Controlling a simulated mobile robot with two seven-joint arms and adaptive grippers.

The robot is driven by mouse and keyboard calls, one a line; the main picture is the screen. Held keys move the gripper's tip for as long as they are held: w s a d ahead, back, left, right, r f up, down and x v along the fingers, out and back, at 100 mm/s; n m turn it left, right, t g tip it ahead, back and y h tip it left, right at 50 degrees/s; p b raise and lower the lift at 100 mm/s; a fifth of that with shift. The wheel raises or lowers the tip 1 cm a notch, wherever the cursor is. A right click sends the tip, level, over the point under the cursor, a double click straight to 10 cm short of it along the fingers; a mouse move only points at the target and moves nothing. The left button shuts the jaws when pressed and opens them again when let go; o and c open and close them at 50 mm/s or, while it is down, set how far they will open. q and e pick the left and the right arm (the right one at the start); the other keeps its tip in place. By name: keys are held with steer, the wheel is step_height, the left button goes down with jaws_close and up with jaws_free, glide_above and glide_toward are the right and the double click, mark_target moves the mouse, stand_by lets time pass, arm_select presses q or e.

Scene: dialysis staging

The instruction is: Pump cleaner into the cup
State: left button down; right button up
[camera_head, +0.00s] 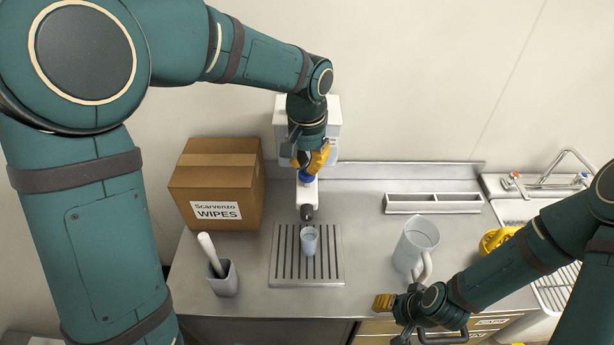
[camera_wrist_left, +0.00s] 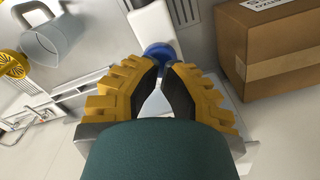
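A white cleaner dispenser (camera_head: 307,194) with a blue pump top (camera_head: 305,178) and a dark nozzle stands at the back of the counter. Below the nozzle, a small light-blue cup (camera_head: 309,240) stands upright on the slotted drip tray (camera_head: 279,281). My left gripper (camera_head: 312,168) points down right above the pump top. In the left wrist view its fingertips (camera_wrist_left: 160,68) are nearly together, right at the blue pump top (camera_wrist_left: 159,52); I cannot tell whether they touch it. My right gripper (camera_head: 384,302) is by the counter's front edge, seen side-on, its opening unclear.
A cardboard wipes box (camera_head: 217,185) stands left of the dispenser. A grey holder (camera_head: 223,280) with a white-handled tool is at front left. A clear jug (camera_head: 415,245) stands right of the tray, near my right arm. A sink (camera_head: 520,210) is at far right.

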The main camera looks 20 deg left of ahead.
mark_target(307, 174)
arm_select(q)
steer(key=shift+f+b, duration=0.6)
steer(key=shift+f, duration=0.35)
arm_select(e)
steer(key=shift+f, duration=0.6)
arm_select(q)
steer(key=shift+f, duration=0.35)
arm_select(e)
steer(key=shift+f, duration=0.2)
arm_select(q)
steer(key=shift+s+f+b, duration=0.15)
steer(key=shift+f+b, duration=0.25)
steer(key=shift+b, duration=0.05)
arm_select(e)
steer(key=shift+f, duration=0.25)
arm_select(q)
steer(key=shift+r, duration=0.1)
arm_select(e)
steer(key=shift+s, duration=0.1)
arm_select(q)
steer(key=shift+r+p, duration=0.6)
steer(key=shift+r, duration=0.05)
arm_select(e)
steer(key=shift+a+r, duration=0.1)
steer(key=shift+r, duration=0.45)
arm_select(q)
steer(key=shift+r+p, duration=1.45)
steer(key=shift+r, duration=0.3)
arm_select(e)
steer(key=shift+r, duration=1.45)
